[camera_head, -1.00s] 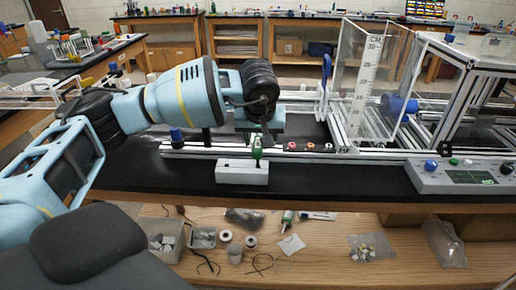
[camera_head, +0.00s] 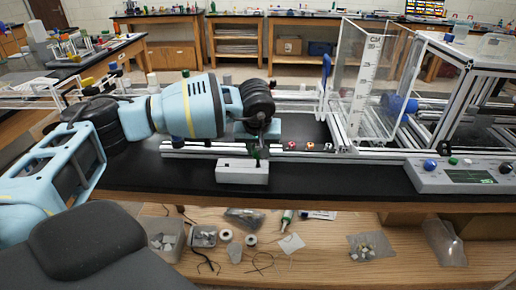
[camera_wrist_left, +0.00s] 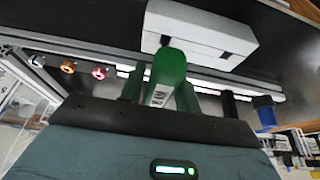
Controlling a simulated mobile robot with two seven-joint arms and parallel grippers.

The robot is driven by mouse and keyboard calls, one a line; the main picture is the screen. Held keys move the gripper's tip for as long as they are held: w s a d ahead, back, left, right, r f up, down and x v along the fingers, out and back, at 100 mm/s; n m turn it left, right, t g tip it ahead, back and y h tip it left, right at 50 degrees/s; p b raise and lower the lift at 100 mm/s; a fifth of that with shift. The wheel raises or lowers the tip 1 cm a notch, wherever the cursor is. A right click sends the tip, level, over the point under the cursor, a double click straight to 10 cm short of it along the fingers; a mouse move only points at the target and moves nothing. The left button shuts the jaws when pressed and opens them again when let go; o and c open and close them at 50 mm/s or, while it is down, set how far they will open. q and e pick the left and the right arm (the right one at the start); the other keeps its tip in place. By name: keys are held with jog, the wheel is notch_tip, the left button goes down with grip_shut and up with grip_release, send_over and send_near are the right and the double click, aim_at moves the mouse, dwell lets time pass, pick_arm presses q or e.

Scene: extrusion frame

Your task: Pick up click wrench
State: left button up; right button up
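The click wrench (camera_wrist_left: 169,72) has a green handle and stands at a white block with dark slots. In the head view only a little of its green handle (camera_head: 257,153) shows above the block. My left gripper (camera_wrist_left: 160,92) is right at the handle, with one finger on each side of it. The fingers look apart, with a small gap beside the handle, so I see no firm hold. In the head view the left gripper (camera_head: 257,140) points down over the block and is partly hidden by its own wrist. My right gripper is not in view.
The white block (camera_head: 242,172) sits at the black bench's front edge. Behind it runs an aluminium rail (camera_head: 300,155) with small coloured knobs. A clear panel frame (camera_head: 372,80) and a control box (camera_head: 460,175) stand to the right. A lower wooden shelf holds bags and small parts.

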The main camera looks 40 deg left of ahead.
pick_arm(q)
jog(key=c, duration=0.6)
